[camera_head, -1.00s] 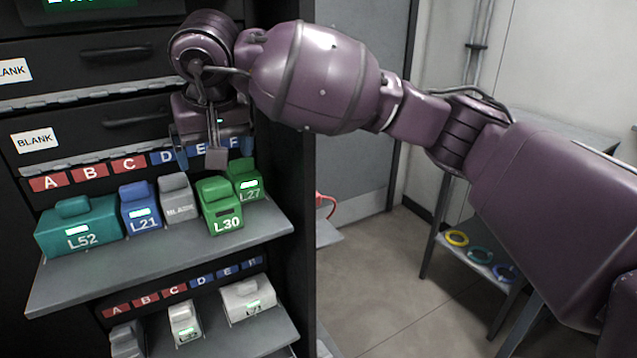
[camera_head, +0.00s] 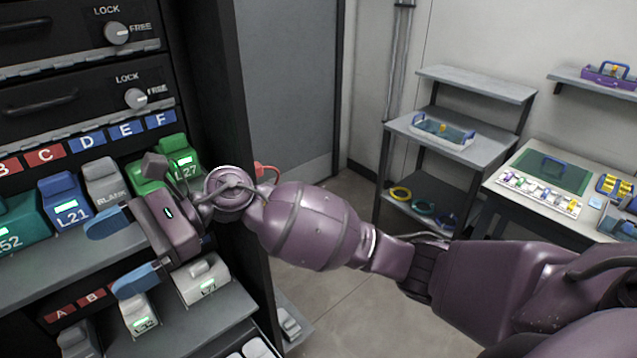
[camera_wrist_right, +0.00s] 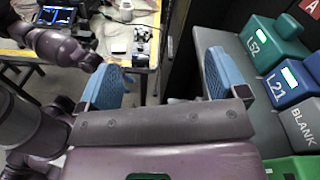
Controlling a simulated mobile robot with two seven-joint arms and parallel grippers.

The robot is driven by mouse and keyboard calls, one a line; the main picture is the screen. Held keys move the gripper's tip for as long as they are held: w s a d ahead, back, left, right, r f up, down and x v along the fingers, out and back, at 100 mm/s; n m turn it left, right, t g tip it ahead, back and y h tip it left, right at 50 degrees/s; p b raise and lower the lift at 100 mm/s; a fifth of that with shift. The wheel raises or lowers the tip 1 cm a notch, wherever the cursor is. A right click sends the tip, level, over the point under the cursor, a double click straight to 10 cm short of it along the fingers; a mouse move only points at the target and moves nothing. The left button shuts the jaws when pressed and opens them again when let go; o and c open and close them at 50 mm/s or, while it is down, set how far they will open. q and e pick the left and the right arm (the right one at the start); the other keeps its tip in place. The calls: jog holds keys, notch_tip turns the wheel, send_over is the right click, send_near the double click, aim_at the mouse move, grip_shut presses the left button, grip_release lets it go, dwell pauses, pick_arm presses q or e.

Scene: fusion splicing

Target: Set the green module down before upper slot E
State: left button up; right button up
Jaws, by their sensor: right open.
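The green module L30 (camera_head: 147,187) stands on the upper shelf, below the blue E label (camera_head: 126,130), between the grey BLANK module (camera_head: 104,182) and the green module L27 (camera_head: 178,156). My right gripper partly covers L30 and hides its label. A green module's edge also shows at the bottom right of the right wrist view (camera_wrist_right: 293,168). My right gripper (camera_head: 122,250) is open and empty, in front of the upper shelf. Its two blue fingers are wide apart in the right wrist view (camera_wrist_right: 162,78), with nothing between them.
Teal L52 (camera_head: 14,225) and blue L21 (camera_head: 66,202) stand left on the upper shelf. The lower shelf (camera_head: 225,310) holds pale modules close beneath my gripper. A dark cabinet post (camera_head: 225,90) borders the right side. Shelves (camera_head: 470,150) and a table stand farther right.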

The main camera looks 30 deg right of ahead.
jog(key=w+d+f+n+t+h, duration=0.1)
jog(key=d+f+n+t+h, duration=0.1)
jog(key=d+f+n+t, duration=0.55)
jog(key=w+d+f+n+t+h, duration=0.15)
jog(key=d+n+t, duration=0.5)
jog(key=n, duration=0.75)
jog(key=d+f+n+t+h, duration=0.3)
jog(key=d+f+n+t, duration=0.2)
jog(key=n+t, duration=0.5)
jog(key=s+d+f+m+g+h, duration=0.4)
jog(key=s+d+f+m, duration=0.3)
jog(key=f, duration=0.4)
jog(key=s+d+f+m+g+h, duration=0.4)
jog(key=s+d+f+m+h, duration=0.2)
jog(key=s+f+m, duration=0.4)
jog(key=shift+d+f+m+h, duration=0.35)
jog(key=shift+d+f+m, duration=0.3)
jog(key=shift+m, duration=0.2)
